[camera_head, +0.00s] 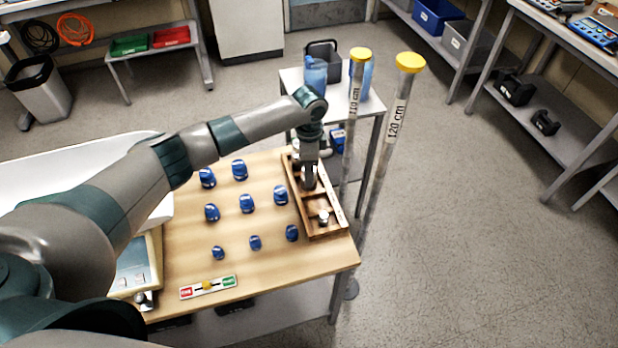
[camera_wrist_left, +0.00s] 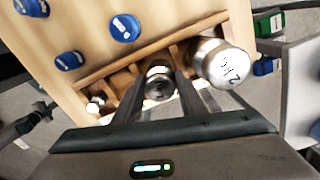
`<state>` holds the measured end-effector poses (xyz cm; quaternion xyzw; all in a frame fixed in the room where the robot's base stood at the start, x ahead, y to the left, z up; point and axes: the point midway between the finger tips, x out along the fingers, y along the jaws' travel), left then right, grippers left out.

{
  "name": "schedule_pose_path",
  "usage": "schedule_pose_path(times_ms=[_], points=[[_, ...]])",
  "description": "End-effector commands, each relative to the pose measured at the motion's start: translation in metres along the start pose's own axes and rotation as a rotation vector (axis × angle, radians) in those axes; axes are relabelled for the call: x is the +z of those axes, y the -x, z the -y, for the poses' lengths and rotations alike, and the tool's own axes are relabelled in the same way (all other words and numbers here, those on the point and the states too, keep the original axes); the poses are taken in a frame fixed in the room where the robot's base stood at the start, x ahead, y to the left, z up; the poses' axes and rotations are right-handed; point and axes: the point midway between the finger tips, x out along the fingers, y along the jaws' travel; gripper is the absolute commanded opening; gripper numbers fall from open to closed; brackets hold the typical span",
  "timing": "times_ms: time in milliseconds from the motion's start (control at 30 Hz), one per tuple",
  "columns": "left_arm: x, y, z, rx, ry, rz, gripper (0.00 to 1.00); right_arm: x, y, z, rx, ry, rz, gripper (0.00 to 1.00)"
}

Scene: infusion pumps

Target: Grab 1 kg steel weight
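A wooden rack (camera_head: 333,234) holds steel weights at the right of the table. My left gripper (camera_head: 309,183) points down over its middle. In the left wrist view the two fingers (camera_wrist_left: 160,95) stand on either side of a mid-sized steel weight (camera_wrist_left: 160,80), still in its slot. I cannot tell whether they touch it; no marking on it is readable. A larger weight marked 2 kg (camera_wrist_left: 222,64) stands to its right there, and a small weight (camera_wrist_left: 97,102) to its left. The small weight (camera_head: 323,217) is at the rack's near end. My right gripper is not in view.
Several blue lidded objects (camera_head: 246,203) stand left of the rack. Two tall yellow-capped tubes (camera_head: 398,110) rise just right of the rack. A side table (camera_head: 367,108) stands behind.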

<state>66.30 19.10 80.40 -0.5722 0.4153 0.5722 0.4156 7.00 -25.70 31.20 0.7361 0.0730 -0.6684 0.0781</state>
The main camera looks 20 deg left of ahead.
Motion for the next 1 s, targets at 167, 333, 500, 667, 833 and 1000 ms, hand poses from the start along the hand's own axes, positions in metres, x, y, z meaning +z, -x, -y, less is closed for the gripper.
schedule_pose_path(times_ms=[167, 333, 500, 667, 833, 1000], points=[[0.0, 0.0, 0.0, 0.0, 0.0, 0.0, 0.0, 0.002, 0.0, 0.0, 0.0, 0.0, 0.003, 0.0], [-0.001, 0.002, 0.001, -0.003, 0.0, -0.002, 0.0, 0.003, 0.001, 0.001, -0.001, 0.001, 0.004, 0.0], [-0.001, 0.003, 0.001, -0.003, 0.0, -0.003, 0.0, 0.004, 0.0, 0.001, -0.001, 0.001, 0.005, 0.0], [-0.001, 0.011, 0.002, -0.003, -0.001, -0.002, 0.0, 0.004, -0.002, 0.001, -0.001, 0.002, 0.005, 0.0], [-0.001, 0.028, 0.001, -0.004, -0.001, -0.004, 0.0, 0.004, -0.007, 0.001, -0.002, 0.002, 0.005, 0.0], [-0.001, 0.053, 0.002, -0.005, -0.002, -0.003, 0.0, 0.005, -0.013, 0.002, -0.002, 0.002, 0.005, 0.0]])
